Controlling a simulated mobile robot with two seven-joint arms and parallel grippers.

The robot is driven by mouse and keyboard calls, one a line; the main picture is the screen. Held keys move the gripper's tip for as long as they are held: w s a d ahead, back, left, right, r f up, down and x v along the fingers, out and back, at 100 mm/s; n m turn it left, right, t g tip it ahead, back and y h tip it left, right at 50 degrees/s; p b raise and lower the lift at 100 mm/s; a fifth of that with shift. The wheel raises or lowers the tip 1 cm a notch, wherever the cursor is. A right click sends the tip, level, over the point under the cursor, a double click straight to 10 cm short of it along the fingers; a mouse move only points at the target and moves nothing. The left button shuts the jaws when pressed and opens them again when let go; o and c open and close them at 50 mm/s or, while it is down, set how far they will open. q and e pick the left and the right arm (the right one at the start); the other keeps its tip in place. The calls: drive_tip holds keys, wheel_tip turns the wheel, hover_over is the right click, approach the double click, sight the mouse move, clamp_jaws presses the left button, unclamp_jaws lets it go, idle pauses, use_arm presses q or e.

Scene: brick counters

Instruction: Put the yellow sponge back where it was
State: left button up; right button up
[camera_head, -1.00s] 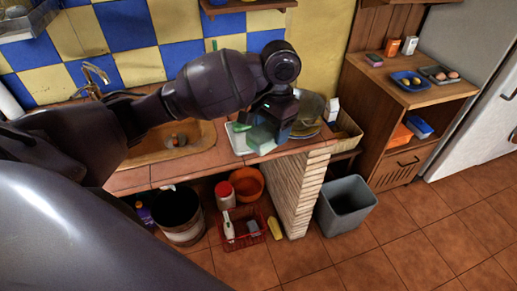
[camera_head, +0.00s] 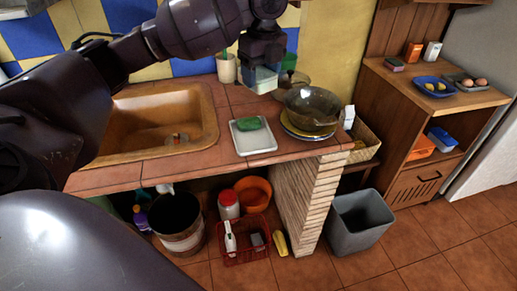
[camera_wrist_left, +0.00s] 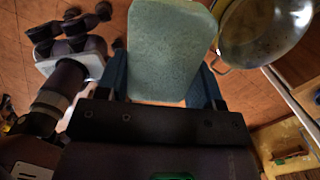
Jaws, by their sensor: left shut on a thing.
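My left gripper (camera_head: 262,62) is shut on a pale green-blue block (camera_head: 262,79), held above the back of the counter, behind the white tray. In the left wrist view the block (camera_wrist_left: 165,50) fills the space between the blue fingers and looks like a sponge, pale green rather than yellow. A green sponge-like piece (camera_head: 249,123) lies on the white tray (camera_head: 256,142). A yellow item (camera_head: 280,244) lies on the floor beside the red basket; I cannot tell whether it is a sponge. My right gripper is not in view.
The sink (camera_head: 150,125) is left of the tray. A grey bin (camera_head: 358,220) stands on the floor.

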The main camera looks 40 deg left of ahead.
use_arm(q)
drive_tip(key=m, duration=0.1)
drive_tip(key=w+a+m+b, duration=0.1)
drive_tip(key=shift+w+a+f+m, duration=0.1)
drive_tip(key=shift+a+f+m, duration=0.15)
drive_tip(key=shift+a+m, duration=0.05)
drive_tip(key=shift+w+a+r+m+b, duration=0.15)
drive_tip(key=shift+a+m+b, duration=0.1)
drive_tip(key=shift+m, duration=0.25)
drive_tip(key=shift+w+a+r+m+b, duration=0.1)
drive_tip(key=shift+a+m+b, duration=0.1)
drive_tip(key=shift+m, duration=0.3)
wheel_tip(320, 180, down, 20)
drive_tip(key=b, duration=0.4)
drive_tip(key=shift+r, duration=0.1)
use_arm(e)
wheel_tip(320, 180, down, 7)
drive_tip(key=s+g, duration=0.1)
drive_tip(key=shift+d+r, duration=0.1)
use_arm(q)
drive_tip(key=shift+f, duration=0.55)
